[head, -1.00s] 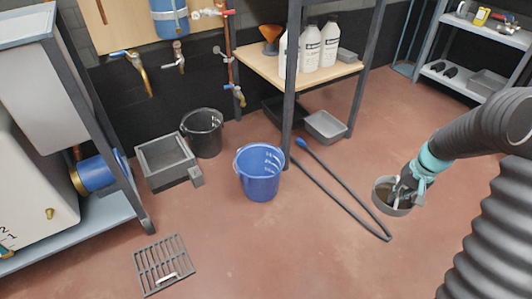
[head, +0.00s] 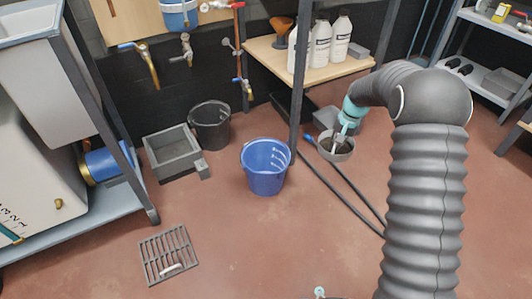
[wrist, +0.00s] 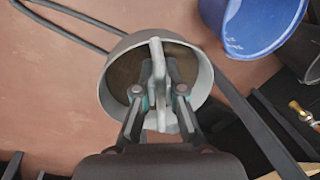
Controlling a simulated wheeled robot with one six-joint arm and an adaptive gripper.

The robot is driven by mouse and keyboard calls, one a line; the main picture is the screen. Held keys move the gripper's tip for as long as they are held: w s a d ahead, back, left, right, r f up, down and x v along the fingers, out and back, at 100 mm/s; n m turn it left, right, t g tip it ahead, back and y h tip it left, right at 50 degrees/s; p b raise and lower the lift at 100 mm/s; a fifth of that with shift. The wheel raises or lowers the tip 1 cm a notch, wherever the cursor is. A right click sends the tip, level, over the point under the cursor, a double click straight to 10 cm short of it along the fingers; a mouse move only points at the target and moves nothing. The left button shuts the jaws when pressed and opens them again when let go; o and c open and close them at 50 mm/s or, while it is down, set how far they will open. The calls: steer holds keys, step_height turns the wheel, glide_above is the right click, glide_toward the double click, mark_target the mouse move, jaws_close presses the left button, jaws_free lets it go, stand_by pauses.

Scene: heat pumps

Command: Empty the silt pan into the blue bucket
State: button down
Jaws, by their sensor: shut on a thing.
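The silt pan (head: 336,152) is a round grey pan with brown silt inside. It hangs in the air to the right of the blue bucket in the head view. My gripper (head: 341,135) is shut on the pan's upright light handle. In the wrist view the pan (wrist: 118,87) lies under my gripper (wrist: 160,85), with brown silt showing in it. The blue bucket (head: 265,172) stands upright on the floor, with white marks on its inner wall. It also shows at the upper right of the wrist view (wrist: 240,28).
A black bucket (head: 210,128) and a grey square basin (head: 172,155) stand left of the blue bucket. A bench post (head: 297,100) rises just behind the blue bucket. A black hose (head: 345,190) lies on the floor. A floor grate (head: 168,256) lies front left.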

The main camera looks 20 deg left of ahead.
steer(key=a+f+m+p, duration=0.1)
steer(key=a+f+p, duration=0.15)
steer(key=a, duration=1.35)
steer(key=a+f+m+p, duration=0.1)
steer(key=a+f, duration=0.2)
steer(key=a, duration=1.3)
steer(key=s+a+f, duration=0.2)
steer(key=s+a, duration=0.3)
steer(key=a, duration=0.5)
steer(key=shift+s+a+p, duration=0.15)
steer(key=shift+a+p, duration=0.15)
steer(key=shift+p, duration=0.15)
steer(key=d+y+p, duration=0.1)
steer(key=d+r+y+p, duration=0.1)
steer(key=p, duration=0.1)
steer(key=d+r+y+p, duration=0.1)
steer(key=p, duration=0.1)
steer(key=shift+w+d, duration=0.1)
steer(key=shift+w, duration=0.25)
steer(key=shift+d, duration=0.1)
